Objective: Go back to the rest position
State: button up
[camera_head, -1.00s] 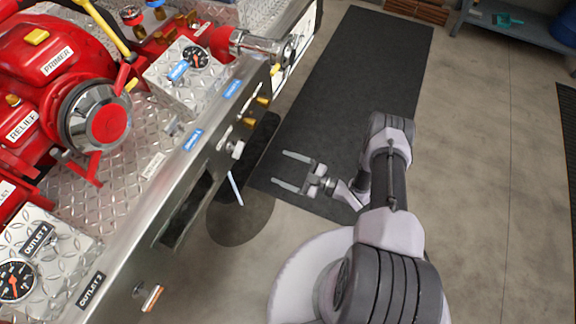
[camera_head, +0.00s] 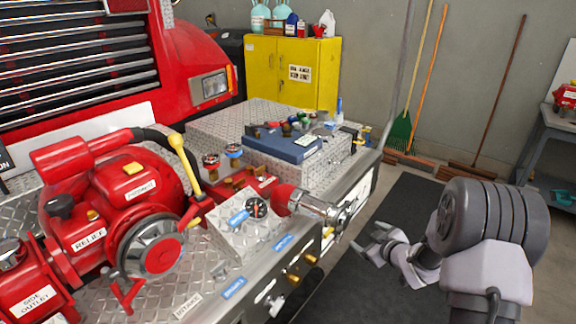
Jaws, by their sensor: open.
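My gripper (camera_head: 371,243) is low at the centre right, over the dark floor mat. Its fingers are small in the picture and partly overlapped by my wrist links. It is open, and nothing shows between the fingers. It is to the right of the bumper's edge and close to the chrome outlet fitting (camera_head: 322,208) in the picture; I cannot tell the exact gap. My arm is folded, with its big grey joint at the right.
The red pump (camera_head: 115,205) with its yellow-knobbed lever sits on the diamond-plate bumper at left. A blue case (camera_head: 285,143) with small items lies on the raised deck. A yellow cabinet (camera_head: 292,70), brooms and a grey bench (camera_head: 545,140) stand behind. The dark mat (camera_head: 400,200) is clear.

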notch_tip(320, 180, up, 10)
jog(key=s+m+h, duration=0.2)
jog(key=s+m, duration=0.1)
jog(key=s+a+r+m+g+h, duration=0.25)
jog(key=s+r+m, duration=0.25)
jog(key=s+r, duration=0.6)
jog(key=s+a+m+g+y, duration=0.1)
jog(key=s+a, duration=0.5)
jog(key=s, duration=0.6)
jog(key=s+a+m+g+y, duration=0.2)
jog(key=s+a, duration=0.4)
jog(key=s, duration=0.7)
jog(key=shift+s+a+r+m+y, duration=0.15)
jog(key=shift+a+m+y, duration=0.1)
jog(key=shift+m+y, duration=0.4)
jog(key=shift+g, duration=0.25)
